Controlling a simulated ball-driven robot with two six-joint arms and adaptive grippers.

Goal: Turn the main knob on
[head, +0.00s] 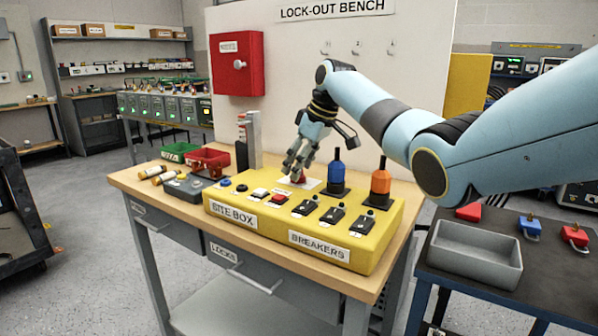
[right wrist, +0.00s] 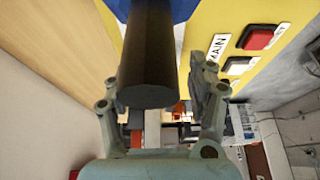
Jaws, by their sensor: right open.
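The yellow site box (head: 225,208) stands on the wooden bench. A small red part, which looks like the main knob (head: 298,179), sits on a white plate towards its back, partly covered by my right gripper (head: 294,165). This gripper points down with its fingers close to the red part; I cannot tell whether they touch it. In the right wrist view my right gripper (right wrist: 160,92) is open, with a dark cylinder (right wrist: 147,55) showing between its fingers. A MAIN label (right wrist: 215,52) is beside them. The knob's setting cannot be read. My left gripper is not in view.
A blue handle (head: 337,174) and an orange handle (head: 380,184) stand upright right of the gripper. Several black breaker switches (head: 332,214) lie along the front. A red bin (head: 208,161) and a grey post (head: 254,140) stand left. A grey tray (head: 475,255) is on the side table.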

